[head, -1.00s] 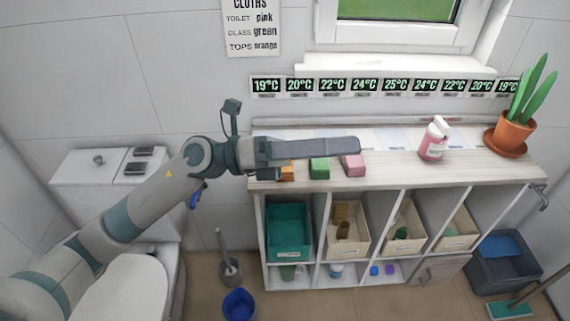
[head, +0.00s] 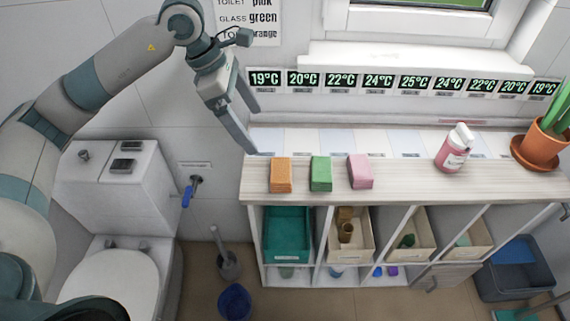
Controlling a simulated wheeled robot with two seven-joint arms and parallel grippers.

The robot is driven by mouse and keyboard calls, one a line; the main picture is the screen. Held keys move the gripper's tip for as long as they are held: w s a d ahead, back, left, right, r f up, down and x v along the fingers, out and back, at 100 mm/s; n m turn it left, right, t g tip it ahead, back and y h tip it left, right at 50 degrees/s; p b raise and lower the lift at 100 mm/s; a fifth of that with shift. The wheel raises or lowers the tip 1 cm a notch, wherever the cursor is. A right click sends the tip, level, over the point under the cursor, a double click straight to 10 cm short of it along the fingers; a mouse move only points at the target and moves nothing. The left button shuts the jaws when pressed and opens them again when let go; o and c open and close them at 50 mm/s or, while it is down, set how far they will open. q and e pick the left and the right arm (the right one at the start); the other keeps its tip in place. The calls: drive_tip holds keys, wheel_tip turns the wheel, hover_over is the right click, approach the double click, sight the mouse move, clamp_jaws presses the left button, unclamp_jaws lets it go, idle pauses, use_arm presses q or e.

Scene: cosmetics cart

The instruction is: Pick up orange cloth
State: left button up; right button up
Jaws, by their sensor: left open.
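The orange cloth (head: 281,175) is a small folded stack on the left end of the wooden cart top (head: 405,181). A green cloth (head: 321,174) and a pink cloth (head: 360,172) lie to its right in a row. My left gripper (head: 252,131) is open and empty, its fingers pointing down above the back left corner of the cart top. It is up and to the left of the orange cloth, apart from it. My right gripper is not in view.
A pink bottle (head: 454,148) and a potted plant (head: 541,144) stand on the right of the top. Temperature displays (head: 378,82) line the wall behind. A toilet (head: 115,275) is at left. Bins, including a teal one (head: 287,233), fill the shelves below.

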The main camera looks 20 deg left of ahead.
use_arm(q)
drive_tip(key=shift+s, duration=0.15)
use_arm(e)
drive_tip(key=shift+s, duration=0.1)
use_arm(q)
drive_tip(key=p, duration=0.5)
hover_over(281, 168)
drive_tip(key=a, duration=0.2)
drive_tip(key=f, duration=1)
drive_tip(key=shift+s+f, duration=0.15)
drive_tip(key=shift+s, duration=0.25)
drive_tip(key=shift+w+d+f, duration=0.1)
drive_tip(key=shift+f, duration=0.35)
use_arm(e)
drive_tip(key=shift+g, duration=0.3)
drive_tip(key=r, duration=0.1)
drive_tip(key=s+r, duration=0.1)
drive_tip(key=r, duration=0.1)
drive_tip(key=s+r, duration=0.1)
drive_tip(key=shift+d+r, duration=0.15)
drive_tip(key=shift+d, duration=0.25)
